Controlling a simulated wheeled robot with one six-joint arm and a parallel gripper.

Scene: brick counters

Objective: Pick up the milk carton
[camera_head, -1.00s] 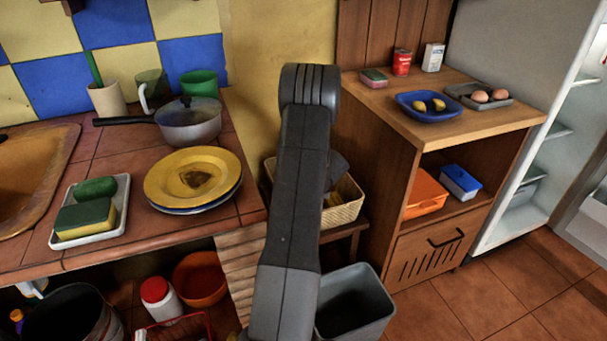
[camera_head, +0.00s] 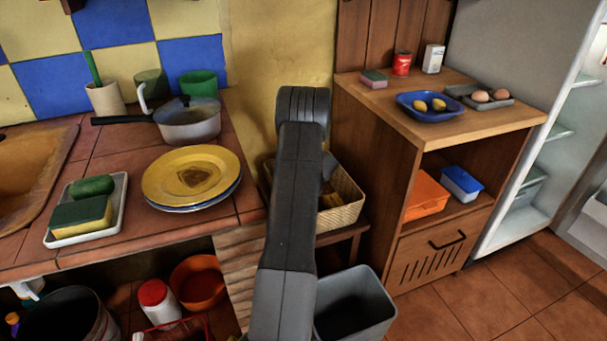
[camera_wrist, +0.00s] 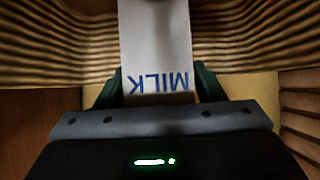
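The milk carton (camera_wrist: 155,45) is white with blue "MILK" lettering, upside down in the wrist view. It lies between the two dark green fingers of my gripper (camera_wrist: 157,85). The fingers flank its sides very closely; whether they press on it cannot be told. Its near end is partly hidden by my gripper. In the head view my arm hides my gripper and most of what is in the wicker basket (camera_head: 345,212).
Ribbed wicker walls surround the carton in the wrist view. The tiled counter with yellow plates (camera_head: 190,176) stands left, a wooden cabinet (camera_head: 380,170) right. A grey bin (camera_head: 375,300) stands below.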

